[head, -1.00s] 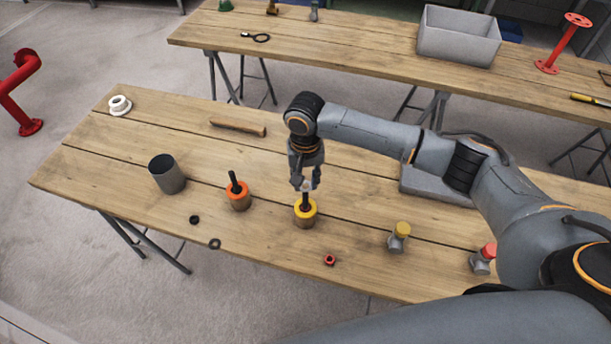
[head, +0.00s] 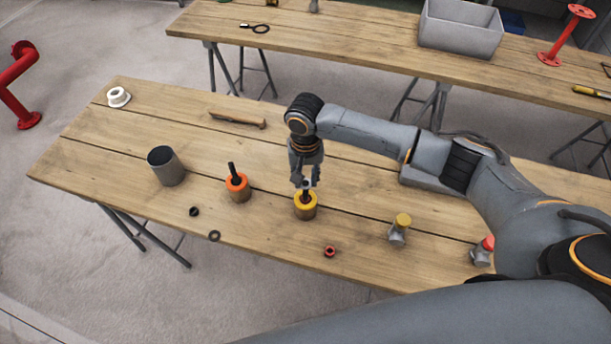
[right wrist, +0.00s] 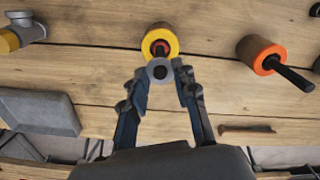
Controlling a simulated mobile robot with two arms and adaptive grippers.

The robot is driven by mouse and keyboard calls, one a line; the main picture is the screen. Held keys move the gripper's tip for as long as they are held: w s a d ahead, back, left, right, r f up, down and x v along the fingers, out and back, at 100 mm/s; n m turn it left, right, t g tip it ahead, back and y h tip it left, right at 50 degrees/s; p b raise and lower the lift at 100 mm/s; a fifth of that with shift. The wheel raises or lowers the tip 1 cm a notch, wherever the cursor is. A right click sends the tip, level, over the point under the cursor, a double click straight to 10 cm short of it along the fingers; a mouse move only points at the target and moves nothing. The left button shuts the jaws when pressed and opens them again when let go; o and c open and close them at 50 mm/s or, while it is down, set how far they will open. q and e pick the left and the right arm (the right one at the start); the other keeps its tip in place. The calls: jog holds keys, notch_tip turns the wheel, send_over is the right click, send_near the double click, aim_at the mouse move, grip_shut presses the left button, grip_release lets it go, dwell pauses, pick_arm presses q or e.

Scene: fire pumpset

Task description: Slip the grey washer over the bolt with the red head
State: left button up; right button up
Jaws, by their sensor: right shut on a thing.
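My right gripper (head: 306,184) points down over the wooden block with a yellow rim (head: 305,206). It is shut on the grey washer (right wrist: 159,70). A dark bolt (head: 305,195) stands upright in this block; in the right wrist view red shows at its base inside the yellow rim (right wrist: 174,41). The washer is at the bolt's upper end, lined up with it in the right wrist view. I cannot tell whether its dark centre is an empty hole or the bolt's tip. My left gripper is not in view.
To the left stand an orange-rimmed block with a dark bolt (head: 237,187) and a grey cup (head: 166,166). Two dark rings (head: 194,211) (head: 214,236) and a red nut (head: 330,251) lie near the front edge. Yellow-capped (head: 400,229) and red-capped (head: 483,251) fittings stand right.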

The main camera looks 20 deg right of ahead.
jog(key=o, duration=0.9)
jog(key=shift+r, duration=0.1)
notch_tip(320, 180, up, 12)
jog(key=shift+f, duration=0.1)
dwell(0.5)
